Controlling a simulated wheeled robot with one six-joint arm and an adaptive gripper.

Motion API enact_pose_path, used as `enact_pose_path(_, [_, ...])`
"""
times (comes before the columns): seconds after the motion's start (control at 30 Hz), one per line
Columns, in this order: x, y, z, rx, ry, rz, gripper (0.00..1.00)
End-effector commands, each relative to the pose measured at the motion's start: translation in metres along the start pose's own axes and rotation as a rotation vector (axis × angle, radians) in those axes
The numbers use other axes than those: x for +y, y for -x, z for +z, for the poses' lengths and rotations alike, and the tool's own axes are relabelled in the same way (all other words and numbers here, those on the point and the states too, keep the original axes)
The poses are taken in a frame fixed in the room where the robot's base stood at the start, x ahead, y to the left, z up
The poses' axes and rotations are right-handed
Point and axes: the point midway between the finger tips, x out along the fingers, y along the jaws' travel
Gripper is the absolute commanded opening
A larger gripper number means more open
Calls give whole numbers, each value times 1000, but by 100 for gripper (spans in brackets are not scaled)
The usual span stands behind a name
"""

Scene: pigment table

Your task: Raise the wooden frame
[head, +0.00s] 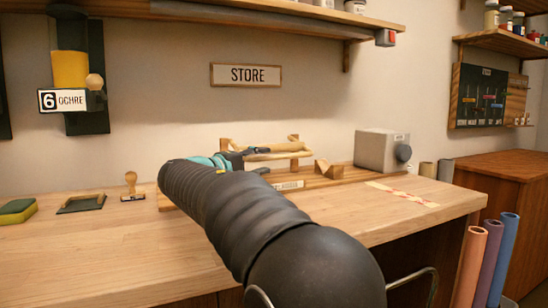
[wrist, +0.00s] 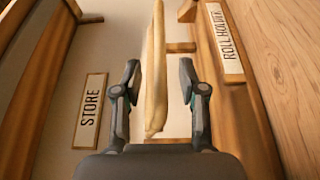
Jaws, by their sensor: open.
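My gripper (head: 263,160) is at the wooden roll holder (head: 336,178) at the back of the bench. In the wrist view my gripper (wrist: 159,76) is open, with one finger on each side of a long pale tan roll or bar (wrist: 157,60). Gaps show between it and both fingers. The tan piece also shows in the head view (head: 280,149), by the holder's uprights. The wrist view shows the holder's label (wrist: 224,38). A small flat frame with a dark green inside (head: 80,203) lies at the bench's left. My arm hides part of the holder.
A grey box with a dark knob (head: 382,151) stands right of the holder. A wooden stamp (head: 131,187) and a green-yellow sponge (head: 16,211) are at left. A shelf (head: 260,17) hangs above. Coloured tubes (head: 490,255) stand at right. The bench's front left is clear.

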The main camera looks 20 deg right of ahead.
Motion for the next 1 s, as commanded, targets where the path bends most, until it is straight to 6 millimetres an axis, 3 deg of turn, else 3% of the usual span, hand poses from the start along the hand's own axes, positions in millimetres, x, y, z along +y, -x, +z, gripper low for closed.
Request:
enact_pose_path(0.1, [1, -21, 1, -4, 0, 0, 41])
enact_pose_path(0.3, [0, -44, 1, -5, 0, 0, 41])
enact_pose_path(0.7, [0, -51, 1, -2, -1, 0, 41])
enact_pose_path(0.73, [0, -51, 1, -2, -1, 0, 39])
enact_pose_path(0.9, [0, -51, 1, -2, 0, 0, 0])
enact_pose_path(1.0, [0, -51, 1, -2, 0, -1, 0])
